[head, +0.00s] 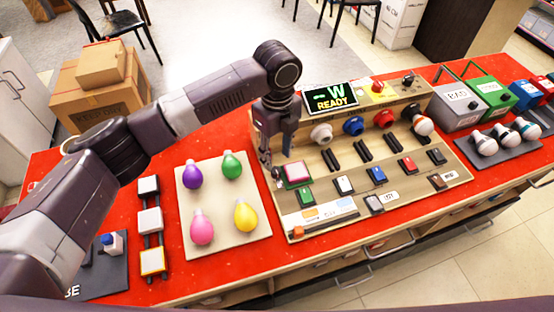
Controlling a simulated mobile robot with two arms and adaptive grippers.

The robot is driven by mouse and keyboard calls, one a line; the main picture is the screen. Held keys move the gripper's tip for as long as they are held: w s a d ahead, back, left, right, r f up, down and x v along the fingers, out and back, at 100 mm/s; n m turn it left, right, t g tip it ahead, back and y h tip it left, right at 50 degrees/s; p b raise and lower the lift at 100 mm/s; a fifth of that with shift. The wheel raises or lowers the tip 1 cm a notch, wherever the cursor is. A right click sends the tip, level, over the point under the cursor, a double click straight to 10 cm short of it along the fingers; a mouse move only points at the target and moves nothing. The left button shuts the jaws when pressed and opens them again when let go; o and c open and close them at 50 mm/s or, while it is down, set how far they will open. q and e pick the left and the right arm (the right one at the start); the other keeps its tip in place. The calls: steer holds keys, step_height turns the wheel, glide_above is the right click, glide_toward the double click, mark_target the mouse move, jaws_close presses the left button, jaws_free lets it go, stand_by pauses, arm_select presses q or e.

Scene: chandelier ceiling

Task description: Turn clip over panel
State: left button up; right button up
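The wooden control panel (325,205) lies on the red table, with a raised back ledge bearing a screen (331,97) that reads "W READY". My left gripper (271,170) points down at the panel's left side, close beside a pink-red square button (297,172). I cannot tell whether it touches the panel, nor whether its small fingers are apart or hold anything. I cannot make out a clip with certainty. My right gripper is out of view.
A beige board (221,222) with purple, green, pink and yellow bulbs lies left of the panel. A strip of square switches (150,220) lies further left. Cardboard boxes (100,90) are behind.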

mark_target(277, 170)
arm_select(q)
steer(key=f, duration=0.3)
steer(key=f+p, duration=0.1)
steer(key=shift+s+f, duration=0.25)
steer(key=shift+f, duration=0.15)
steer(key=shift+w+f, duration=0.1)
steer(key=shift+f, duration=0.35)
steer(key=c, duration=0.6)
jaws_close()
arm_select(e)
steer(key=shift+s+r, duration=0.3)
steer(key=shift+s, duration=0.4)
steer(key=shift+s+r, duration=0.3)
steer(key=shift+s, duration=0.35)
